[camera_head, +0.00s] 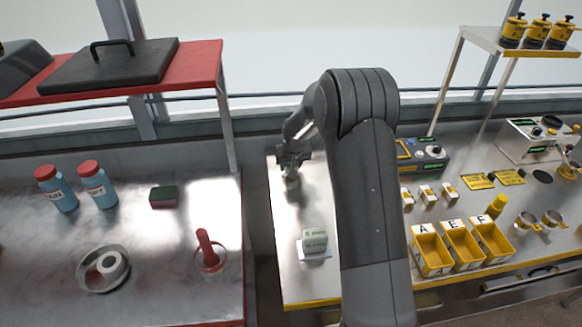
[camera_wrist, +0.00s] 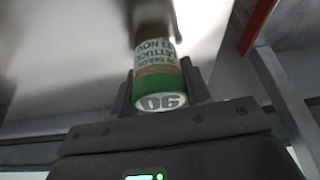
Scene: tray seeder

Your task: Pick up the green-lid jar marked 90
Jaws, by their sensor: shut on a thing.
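The green-lid jar (camera_wrist: 158,85) is between the two fingers of my gripper (camera_wrist: 157,78) in the wrist view. Its lid has a white disc reading 90, upside down in that picture, and its label shows LETTUCE. My gripper is shut on the jar near the lid. In the head view my gripper (camera_head: 292,160) points down over the left part of the steel bench, with the jar (camera_head: 292,179) small beneath it. I cannot tell whether the jar touches the bench.
Yellow bins (camera_head: 431,256) lettered on front stand to the right of my arm. A red shelf (camera_head: 215,62) rises at left, its post close by.

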